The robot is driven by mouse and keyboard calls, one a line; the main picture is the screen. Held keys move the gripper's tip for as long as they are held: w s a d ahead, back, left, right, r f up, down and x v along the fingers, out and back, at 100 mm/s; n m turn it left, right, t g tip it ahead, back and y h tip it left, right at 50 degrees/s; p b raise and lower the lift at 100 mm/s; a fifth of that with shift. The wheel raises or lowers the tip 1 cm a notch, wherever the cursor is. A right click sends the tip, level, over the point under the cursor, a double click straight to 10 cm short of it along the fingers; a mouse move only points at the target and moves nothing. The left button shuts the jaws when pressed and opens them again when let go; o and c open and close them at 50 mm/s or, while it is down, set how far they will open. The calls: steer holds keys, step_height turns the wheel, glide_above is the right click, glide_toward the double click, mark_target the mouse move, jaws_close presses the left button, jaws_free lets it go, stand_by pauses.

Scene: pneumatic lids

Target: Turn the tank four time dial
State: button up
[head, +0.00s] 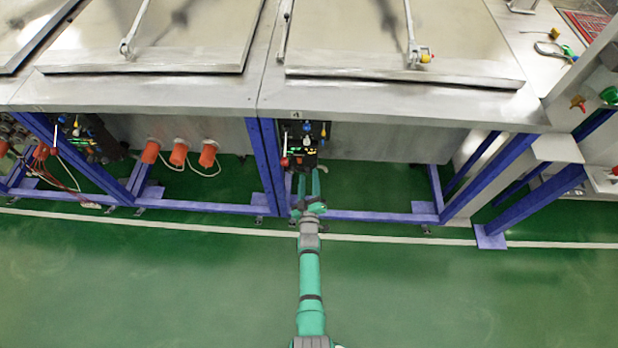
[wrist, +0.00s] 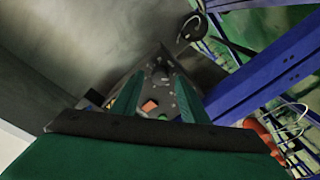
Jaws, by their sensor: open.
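A small dark control panel (head: 304,134) marked "4" hangs under the front edge of the right-hand tank (head: 390,138). It carries small red, blue, yellow and green parts and a red-and-white lever. I cannot tell which part is the time dial. My gripper (head: 309,172) is open just below and in front of the panel, its two green fingers pointing at it. In the wrist view the panel (wrist: 156,88) shows between and beyond the fingers of my gripper (wrist: 160,78), with an orange part and several small knobs. Nothing is between the fingers.
Blue frame legs (head: 270,165) stand just left of the panel, and a blue lower rail (head: 375,216) runs below. Orange fittings (head: 179,153) with white cables hang under the neighbouring tank. The tank's closed lid (head: 400,40) is above. The green floor (head: 440,290) in front is clear.

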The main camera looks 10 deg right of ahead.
steer(key=shift+w+d, duration=0.1)
steer(key=shift+w, duration=0.35)
jaws_close()
steer(key=shift+m, duration=0.3)
